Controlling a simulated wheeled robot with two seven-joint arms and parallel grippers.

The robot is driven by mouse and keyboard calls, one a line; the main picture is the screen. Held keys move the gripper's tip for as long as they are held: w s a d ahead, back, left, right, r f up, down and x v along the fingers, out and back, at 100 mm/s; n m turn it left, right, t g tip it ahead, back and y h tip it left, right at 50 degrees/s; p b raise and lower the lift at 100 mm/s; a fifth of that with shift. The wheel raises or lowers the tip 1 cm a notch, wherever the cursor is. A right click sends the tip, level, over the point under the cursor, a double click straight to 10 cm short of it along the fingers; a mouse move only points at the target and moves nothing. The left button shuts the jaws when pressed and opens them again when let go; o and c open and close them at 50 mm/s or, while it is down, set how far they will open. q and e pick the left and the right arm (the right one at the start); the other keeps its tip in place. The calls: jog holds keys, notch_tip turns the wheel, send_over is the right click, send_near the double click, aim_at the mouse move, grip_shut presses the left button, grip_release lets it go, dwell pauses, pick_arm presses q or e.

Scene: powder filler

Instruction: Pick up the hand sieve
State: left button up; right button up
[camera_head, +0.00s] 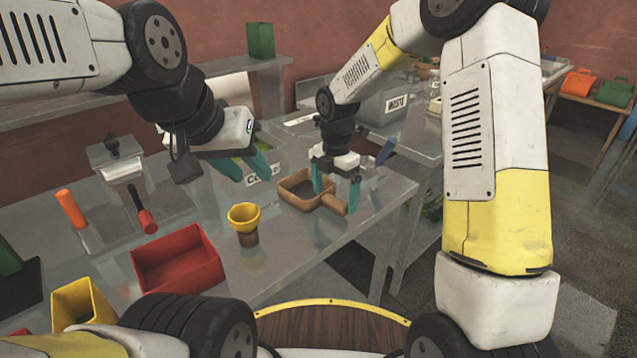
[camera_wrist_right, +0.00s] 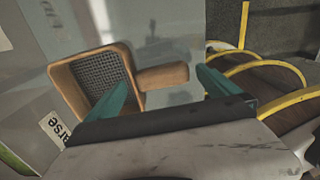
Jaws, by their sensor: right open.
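The hand sieve (camera_head: 298,188) is a brown wooden square frame with a short handle, lying on the metal table near its right edge. In the right wrist view the sieve (camera_wrist_right: 62,78) shows its grey mesh, and its handle (camera_wrist_right: 162,77) points right, between the two fingertips. My right gripper (camera_head: 336,188) is open, with its teal fingers on either side of the handle; whether they touch it I cannot tell. The right gripper (camera_wrist_right: 165,92) also shows open in the wrist view. My left gripper (camera_head: 247,168) hangs left of the sieve, fingers apart and empty.
A yellow funnel cup (camera_head: 244,214) stands left of the sieve. A red bin (camera_head: 178,262), a yellow bin (camera_head: 82,305), an orange cylinder (camera_head: 71,208) and a red-handled tool (camera_head: 147,220) are further left.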

notch_tip(320, 180, down, 2)
jog(key=shift+f, duration=0.15)
jog(key=c, duration=1.4)
jog(key=shift+c, duration=0.2)
